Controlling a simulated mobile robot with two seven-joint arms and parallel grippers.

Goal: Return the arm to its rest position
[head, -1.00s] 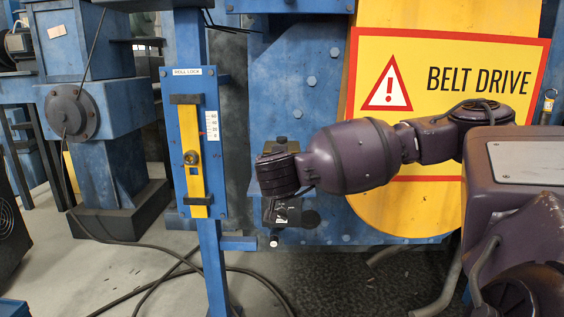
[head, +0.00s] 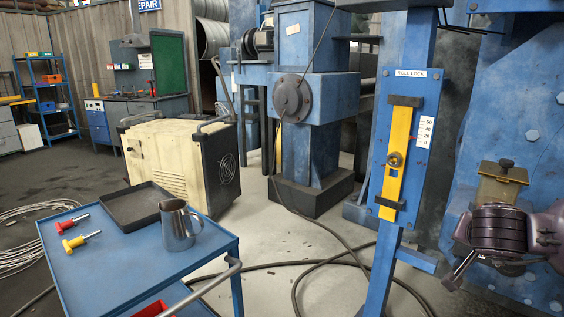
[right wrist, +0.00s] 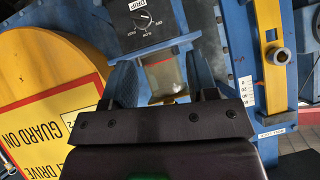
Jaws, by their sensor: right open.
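My right gripper (head: 460,270) is at the lower right of the head view, on a dark purple wrist. It also shows in the right wrist view (right wrist: 190,85), with its dark fingers spread apart and nothing held between them. In the head view it hangs below a brass-coloured box (head: 502,188) with a dark knob on top. The rest of my right arm lies beyond the right edge. My left gripper is in neither view.
The blue roll lock panel (head: 420,180) with its upright yellow bar (head: 392,178) stands left of my right gripper. A blue cart (head: 100,270) carries a metal jug (head: 178,225), a black tray (head: 136,212) and two small handled tools. A cream machine (head: 165,165) stands behind it.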

